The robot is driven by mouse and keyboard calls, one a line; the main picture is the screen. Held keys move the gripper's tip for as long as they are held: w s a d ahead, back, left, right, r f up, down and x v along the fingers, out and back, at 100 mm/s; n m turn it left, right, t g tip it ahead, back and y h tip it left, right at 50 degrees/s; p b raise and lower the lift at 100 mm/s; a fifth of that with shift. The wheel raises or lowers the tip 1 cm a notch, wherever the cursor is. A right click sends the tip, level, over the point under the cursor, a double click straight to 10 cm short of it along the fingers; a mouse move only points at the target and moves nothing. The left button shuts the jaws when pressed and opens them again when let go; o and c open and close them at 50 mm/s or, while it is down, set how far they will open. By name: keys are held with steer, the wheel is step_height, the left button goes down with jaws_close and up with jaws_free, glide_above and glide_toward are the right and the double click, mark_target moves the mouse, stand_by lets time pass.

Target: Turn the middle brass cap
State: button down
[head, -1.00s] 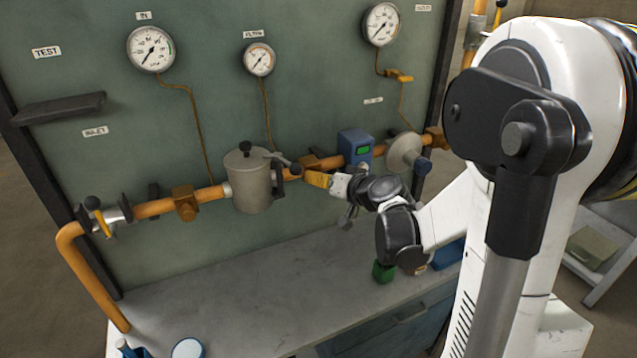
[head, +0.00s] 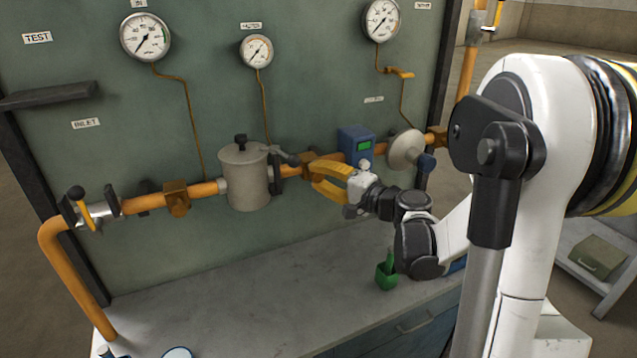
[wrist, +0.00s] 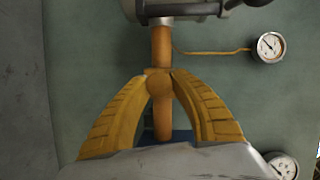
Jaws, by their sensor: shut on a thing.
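The middle brass cap (wrist: 159,84) is a small round orange-brown cap on the copper pipe, between the fingertips in the wrist view. In the head view its fitting (head: 305,158) sits right of the grey canister and is partly hidden by my fingers. My gripper (head: 313,173) has yellow curved fingers. It is shut on the cap, one fingertip on each side, as the wrist view (wrist: 161,77) shows. Another brass fitting (head: 177,198) is on the pipe to the left, and one (head: 437,138) is at the far right.
The grey canister (head: 244,180) with a lever stands close left of my gripper. A blue box (head: 355,146) and a pale disc-shaped part (head: 405,150) are to the right. Gauges hang above. The bench top (head: 240,285) below is mostly clear, with a green object (head: 386,276).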

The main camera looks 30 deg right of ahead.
steer(key=shift+m+t+b, duration=0.5)
steer(key=shift+m+b, duration=0.55)
steer(key=shift+m, duration=0.65)
steer(key=c, duration=1.1)
jaws_free()
steer(key=shift+a, duration=0.15)
steer(key=shift+o, duration=0.2)
steer(key=v, duration=1.2)
steer(key=shift+f, duration=0.2)
